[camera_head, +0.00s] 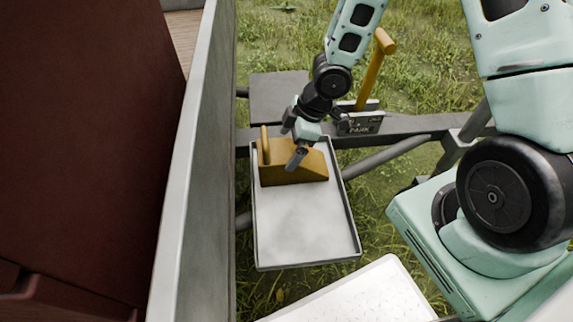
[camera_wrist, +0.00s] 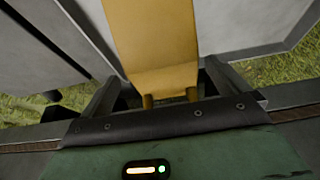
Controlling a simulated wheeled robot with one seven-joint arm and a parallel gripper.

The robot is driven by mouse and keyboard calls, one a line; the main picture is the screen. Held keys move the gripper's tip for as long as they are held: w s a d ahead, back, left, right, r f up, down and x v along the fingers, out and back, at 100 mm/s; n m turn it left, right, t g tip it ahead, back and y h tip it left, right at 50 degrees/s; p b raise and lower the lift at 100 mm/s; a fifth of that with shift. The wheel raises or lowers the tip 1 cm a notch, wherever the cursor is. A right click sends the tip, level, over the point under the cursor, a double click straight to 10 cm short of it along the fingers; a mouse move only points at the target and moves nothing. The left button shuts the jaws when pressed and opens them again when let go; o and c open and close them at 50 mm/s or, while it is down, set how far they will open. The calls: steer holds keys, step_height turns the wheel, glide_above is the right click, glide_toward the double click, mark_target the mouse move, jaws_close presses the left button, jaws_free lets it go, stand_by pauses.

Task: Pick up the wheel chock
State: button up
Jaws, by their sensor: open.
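The wheel chock (camera_head: 277,175) is a yellow-orange wedge with a loop handle at its left end. It lies at the far end of a pale metal tray (camera_head: 304,228). My gripper (camera_head: 297,155) is over the chock, pointing down, and hides part of its top. In the wrist view the chock (camera_wrist: 155,45) runs up the middle, with two short yellow posts at its near end. The open fingers (camera_wrist: 160,92) show to either side of these posts. I cannot tell whether a finger touches the chock.
A lever with an orange handle (camera_head: 375,68) rises behind the tray, above a box marked "PARK" (camera_head: 360,123). A tall grey wall (camera_head: 190,170) stands close to the tray's left. A white panel (camera_head: 355,297) lies in front. The tray's near half is bare.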

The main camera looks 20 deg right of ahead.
mark_target(286, 150)
steer(key=b+x, duration=0.2)
steer(key=x, duration=0.2)
steer(key=shift+s+f, duration=0.1)
steer(key=shift+s, duration=0.05)
steer(key=shift+a, duration=0.1)
steer(key=shift+c, duration=0.3)
steer(key=c, duration=1.3)
